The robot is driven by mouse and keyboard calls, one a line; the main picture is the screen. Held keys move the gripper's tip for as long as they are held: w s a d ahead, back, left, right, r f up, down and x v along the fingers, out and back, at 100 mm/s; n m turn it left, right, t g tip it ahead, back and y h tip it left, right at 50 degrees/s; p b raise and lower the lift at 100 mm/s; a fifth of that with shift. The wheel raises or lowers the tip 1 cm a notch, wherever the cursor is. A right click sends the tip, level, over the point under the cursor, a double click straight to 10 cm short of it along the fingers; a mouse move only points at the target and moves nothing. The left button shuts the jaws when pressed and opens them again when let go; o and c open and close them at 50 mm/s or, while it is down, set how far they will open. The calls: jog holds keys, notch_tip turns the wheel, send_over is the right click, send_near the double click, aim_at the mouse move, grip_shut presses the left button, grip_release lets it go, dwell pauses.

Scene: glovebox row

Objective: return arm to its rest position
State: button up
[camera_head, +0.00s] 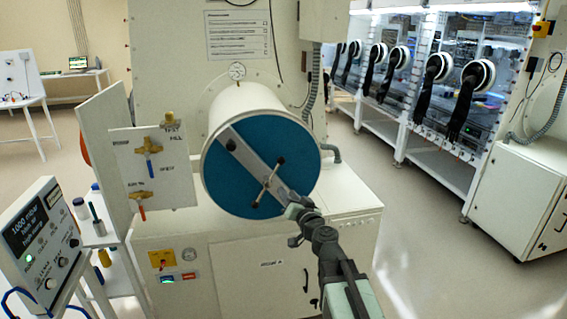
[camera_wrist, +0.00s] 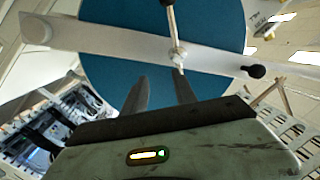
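My arm reaches up from the bottom of the head view, and my gripper (camera_head: 294,208) is at the lower right of a round blue door (camera_head: 240,188) on a white cylinder. In the wrist view my gripper (camera_wrist: 161,77) has its two dark fingers apart, with blue door face showing between them. A metal crossbar handle (camera_head: 268,184) sits on the pale bar across the door. In the wrist view the handle's rod (camera_wrist: 172,25) ends close to the right fingertip; I cannot tell whether they touch.
A white panel with brass valves (camera_head: 150,168) stands left of the cylinder. A control box with a display (camera_head: 40,240) is at the lower left. Gloveboxes with black gloves (camera_head: 430,90) line the right side. Floor between them and the white cabinet (camera_head: 260,265) is clear.

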jog(key=s+d+f+n+g+h, duration=0.1)
jog(key=s+d+f+n+g, duration=0.2)
jog(key=s+f+g, duration=0.35)
jog(key=s+d+f+n+g+h, duration=0.1)
jog(key=s+d+f+n+g, duration=0.2)
jog(key=f, duration=0.7)
jog(key=s+d+f+m+g+h, duration=0.2)
jog(key=s+d+f+g, duration=0.1)
jog(key=s+d, duration=0.2)
jog(key=s+d+f+m+g+h, duration=0.3)
jog(key=s+d, duration=0.3)
jog(key=s, duration=0.3)
jog(key=shift+s+d+f+g, duration=0.15)
jog(key=shift+d+f+g, duration=0.15)
jog(key=shift+f+g, duration=0.25)
